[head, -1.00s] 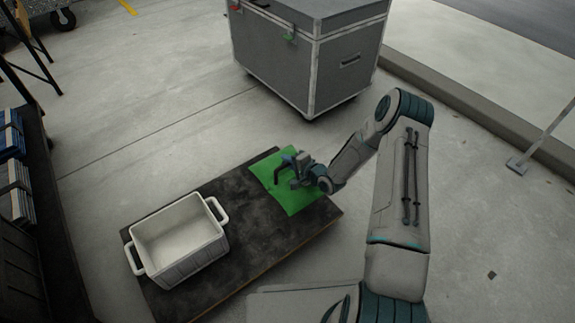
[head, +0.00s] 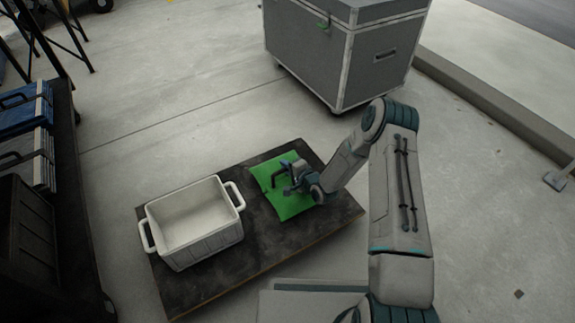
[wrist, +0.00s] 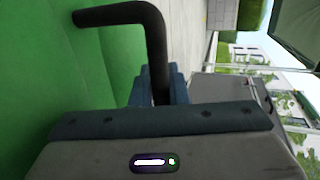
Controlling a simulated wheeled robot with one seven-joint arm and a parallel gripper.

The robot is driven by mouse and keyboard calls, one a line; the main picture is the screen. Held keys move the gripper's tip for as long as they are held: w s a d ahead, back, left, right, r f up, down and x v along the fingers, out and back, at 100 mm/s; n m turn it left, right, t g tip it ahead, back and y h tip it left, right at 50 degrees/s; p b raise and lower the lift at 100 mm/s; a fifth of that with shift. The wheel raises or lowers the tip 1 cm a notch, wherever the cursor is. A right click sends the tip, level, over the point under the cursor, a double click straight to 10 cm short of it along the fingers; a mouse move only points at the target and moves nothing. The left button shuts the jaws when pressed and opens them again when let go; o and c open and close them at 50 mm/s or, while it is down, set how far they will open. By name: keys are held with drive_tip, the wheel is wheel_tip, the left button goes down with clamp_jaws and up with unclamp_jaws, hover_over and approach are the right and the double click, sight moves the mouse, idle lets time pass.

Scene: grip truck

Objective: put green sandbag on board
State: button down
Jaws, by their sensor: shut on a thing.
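The green sandbag (head: 290,207) lies flat on the right part of a dark low board (head: 262,240). It has a black handle (head: 287,162), which also shows large in the wrist view (wrist: 150,35). My gripper (head: 289,180) is over the sandbag, shut on its black handle. In the wrist view the green cloth (wrist: 60,75) fills the left side, and the handle runs down behind the gripper body. The fingertips are mostly hidden there.
A white bin (head: 205,240) with two handles stands on the board's left part. A grey flight case (head: 345,50) stands behind on the floor.

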drive_tip(key=shift+w+a+f+b, duration=0.15)
drive_tip(key=shift+f+b, duration=0.2)
drive_tip(key=shift+f, duration=0.3)
drive_tip(key=c, duration=1.7)
unclamp_jaws()
drive_tip(key=shift+f, duration=0.25)
drive_tip(key=o, duration=0.3)
